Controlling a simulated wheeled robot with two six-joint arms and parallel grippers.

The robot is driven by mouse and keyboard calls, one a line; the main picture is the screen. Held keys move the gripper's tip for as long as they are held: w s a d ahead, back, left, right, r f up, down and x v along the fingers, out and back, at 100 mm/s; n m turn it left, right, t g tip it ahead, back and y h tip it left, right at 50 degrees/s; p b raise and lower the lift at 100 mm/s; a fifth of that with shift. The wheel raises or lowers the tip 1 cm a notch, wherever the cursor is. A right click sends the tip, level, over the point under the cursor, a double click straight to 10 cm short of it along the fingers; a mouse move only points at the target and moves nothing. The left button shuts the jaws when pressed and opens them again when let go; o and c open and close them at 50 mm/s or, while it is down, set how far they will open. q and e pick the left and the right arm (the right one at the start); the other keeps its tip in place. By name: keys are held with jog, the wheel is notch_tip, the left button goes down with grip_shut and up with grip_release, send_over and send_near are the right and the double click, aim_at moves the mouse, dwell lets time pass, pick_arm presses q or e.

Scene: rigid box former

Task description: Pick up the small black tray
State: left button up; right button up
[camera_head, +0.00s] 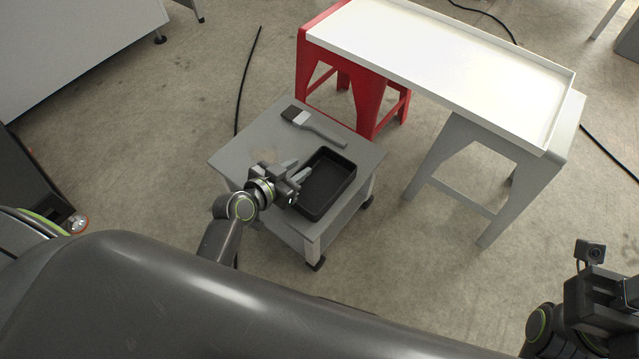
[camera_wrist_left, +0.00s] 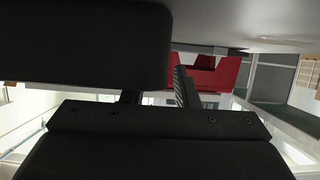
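The small black tray (camera_head: 334,193) is a shallow rectangular box with an empty-looking inside. It rests on the grey cart top (camera_head: 246,146) in the head view. My left gripper (camera_head: 304,167) is at the tray's left long side, with its two fingers apart and pointing toward that rim. One finger seems to reach over the rim; contact cannot be told. In the left wrist view a ribbed finger (camera_wrist_left: 184,88) shows, and a dark block fills the upper left, hiding part of the gripper. My right gripper is at the lower right of the head view, its fingertips out of sight.
A brush with a grey handle (camera_head: 322,130) lies on the cart behind the tray. A white-topped table (camera_head: 440,55) on a red stool (camera_head: 365,100) and a grey stool (camera_head: 470,145) stands behind and right. Black cables lie on the floor.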

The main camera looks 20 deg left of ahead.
pick_arm(q)
grip_shut()
